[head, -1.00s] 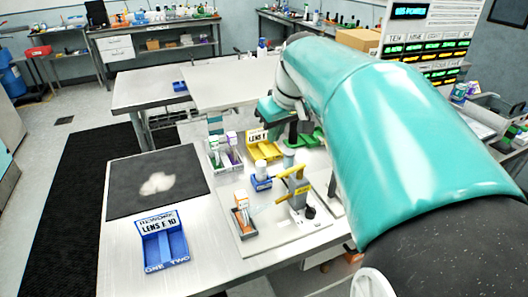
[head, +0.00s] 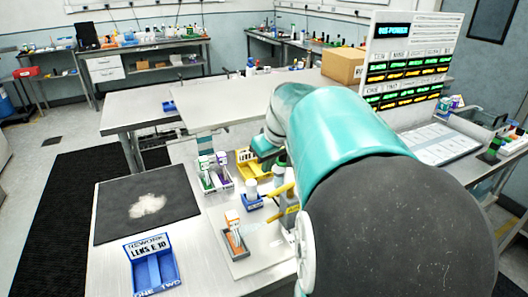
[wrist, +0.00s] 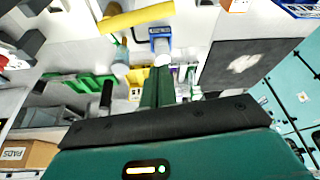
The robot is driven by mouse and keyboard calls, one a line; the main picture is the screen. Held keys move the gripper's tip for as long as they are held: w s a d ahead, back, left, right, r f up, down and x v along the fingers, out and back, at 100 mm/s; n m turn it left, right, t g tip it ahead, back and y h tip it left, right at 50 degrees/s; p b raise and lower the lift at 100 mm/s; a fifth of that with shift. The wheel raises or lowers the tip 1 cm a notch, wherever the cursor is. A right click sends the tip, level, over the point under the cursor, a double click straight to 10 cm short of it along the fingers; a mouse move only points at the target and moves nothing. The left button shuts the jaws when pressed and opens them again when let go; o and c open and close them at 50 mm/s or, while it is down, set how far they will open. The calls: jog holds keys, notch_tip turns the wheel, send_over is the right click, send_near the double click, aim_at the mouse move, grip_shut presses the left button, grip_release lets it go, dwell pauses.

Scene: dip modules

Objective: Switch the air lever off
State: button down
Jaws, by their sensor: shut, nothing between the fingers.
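The air lever looks to be the yellow handle (head: 283,189) on a grey fitting on the bench plate. In the head view my arm covers its right part. In the wrist view the yellow handle (wrist: 137,17) lies across the top, upper left of my fingers and apart from them. My gripper (wrist: 161,72) shows as two dark green fingers pressed together, empty. In the head view the fingers are hidden behind my arm.
A blue block with a white-capped bottle (head: 252,196), a yellow tray (head: 243,170) and a grey rack (head: 216,188) stand near the lever. A grey holder with an orange box (head: 235,250) is in front. A blue lens tray (head: 154,268) and black mat (head: 112,223) lie left.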

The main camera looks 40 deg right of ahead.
aim_at(282, 190)
jog(key=s+f, duration=0.3)
jog(key=shift+a+f, duration=0.2)
dwell(0.4)
